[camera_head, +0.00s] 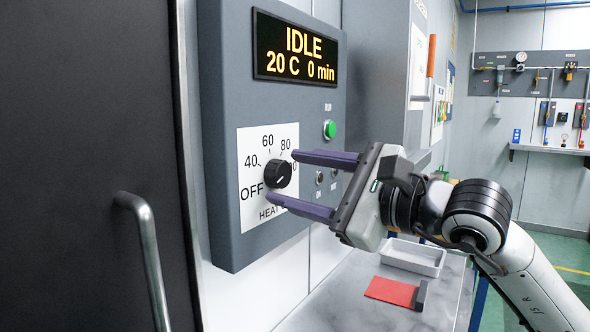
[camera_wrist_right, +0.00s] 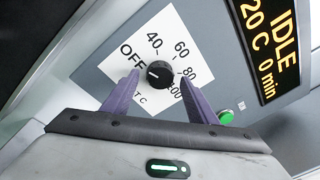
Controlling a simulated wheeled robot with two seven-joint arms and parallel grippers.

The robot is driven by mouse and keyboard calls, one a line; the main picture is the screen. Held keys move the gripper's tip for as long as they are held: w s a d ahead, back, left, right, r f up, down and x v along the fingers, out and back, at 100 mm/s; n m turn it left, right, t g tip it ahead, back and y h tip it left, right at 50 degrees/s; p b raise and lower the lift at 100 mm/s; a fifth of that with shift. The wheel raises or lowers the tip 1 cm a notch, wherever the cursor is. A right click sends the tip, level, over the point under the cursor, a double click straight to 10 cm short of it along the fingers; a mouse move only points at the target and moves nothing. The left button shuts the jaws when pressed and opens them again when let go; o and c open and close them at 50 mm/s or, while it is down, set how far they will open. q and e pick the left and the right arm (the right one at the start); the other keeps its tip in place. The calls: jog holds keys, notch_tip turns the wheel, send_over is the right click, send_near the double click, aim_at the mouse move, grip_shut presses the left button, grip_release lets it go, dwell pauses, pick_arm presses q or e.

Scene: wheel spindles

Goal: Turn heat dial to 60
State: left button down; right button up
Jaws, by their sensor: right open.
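The black heat dial (camera_head: 278,173) sits on a white label plate on the grey control panel (camera_head: 225,120). Its white mark points toward OFF. The numbers 40, 60 and 80 show around it, and 100 is partly covered. The display (camera_head: 295,48) reads IDLE, 20 C, 0 min. My right gripper (camera_head: 283,178) is open, with one purple finger above and one below the dial. In the right wrist view the dial (camera_wrist_right: 160,74) lies between the tips of the open fingers (camera_wrist_right: 165,82), with gaps on both sides. My left gripper is not in view.
A green button (camera_head: 329,129) and small key switches sit right of the dial. A dark door with a metal handle (camera_head: 147,255) is at the left. Below are a counter with a white tray (camera_head: 413,256) and a red sheet (camera_head: 391,291).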

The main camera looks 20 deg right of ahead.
jog(key=shift+w+a, duration=0.2)
jog(key=shift+w, duration=0.05)
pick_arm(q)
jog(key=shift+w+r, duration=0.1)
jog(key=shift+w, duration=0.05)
pick_arm(e)
jog(key=c, duration=1.1)
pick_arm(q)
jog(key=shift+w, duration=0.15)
pick_arm(e)
jog(key=shift+o, duration=0.2)
